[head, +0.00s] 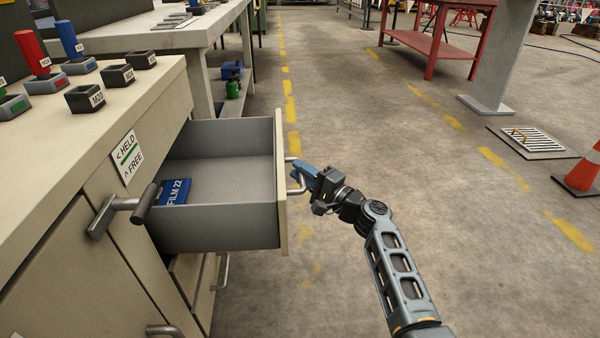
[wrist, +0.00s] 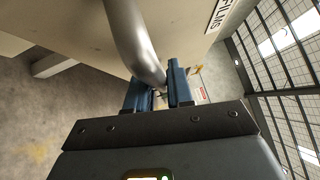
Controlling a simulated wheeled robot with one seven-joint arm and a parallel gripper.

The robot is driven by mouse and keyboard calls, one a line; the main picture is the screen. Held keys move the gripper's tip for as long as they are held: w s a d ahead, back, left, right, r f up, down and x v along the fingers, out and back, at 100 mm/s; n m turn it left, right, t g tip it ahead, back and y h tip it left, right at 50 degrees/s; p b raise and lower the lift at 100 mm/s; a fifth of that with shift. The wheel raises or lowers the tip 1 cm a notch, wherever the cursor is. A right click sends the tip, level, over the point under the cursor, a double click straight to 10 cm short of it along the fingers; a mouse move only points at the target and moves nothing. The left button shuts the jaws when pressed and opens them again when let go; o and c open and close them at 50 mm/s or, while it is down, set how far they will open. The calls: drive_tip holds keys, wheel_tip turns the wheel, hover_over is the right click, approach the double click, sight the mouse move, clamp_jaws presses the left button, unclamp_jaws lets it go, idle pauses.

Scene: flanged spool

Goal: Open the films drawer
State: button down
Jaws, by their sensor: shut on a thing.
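The films drawer (head: 215,230) is pulled well out of the cabinet in the head view. Inside it lies a blue box marked FILM 22 (head: 175,191), at the left near the cabinet. The drawer's bar handle (head: 293,178) is on its outer front. My gripper (head: 302,168) is at that handle, its blue fingers shut on it. In the wrist view the handle (wrist: 133,40) comes down between the two fingers (wrist: 155,92), and part of the FILMS label (wrist: 220,12) shows on the drawer front. The fingers hide the handle's gripped part.
Small bins and coloured pieces stand on the cabinet top (head: 125,105). The floor (head: 400,170) right of the drawer is clear, with a cone (head: 580,172) far right.

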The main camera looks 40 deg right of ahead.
drive_tip(key=c, duration=1.1)
unclamp_jaws()
drive_tip(key=s+d+f+p, duration=0.1)
drive_tip(key=s, duration=0.6)
drive_tip(key=shift+s, duration=0.3)
drive_tip(key=shift+f, duration=0.1)
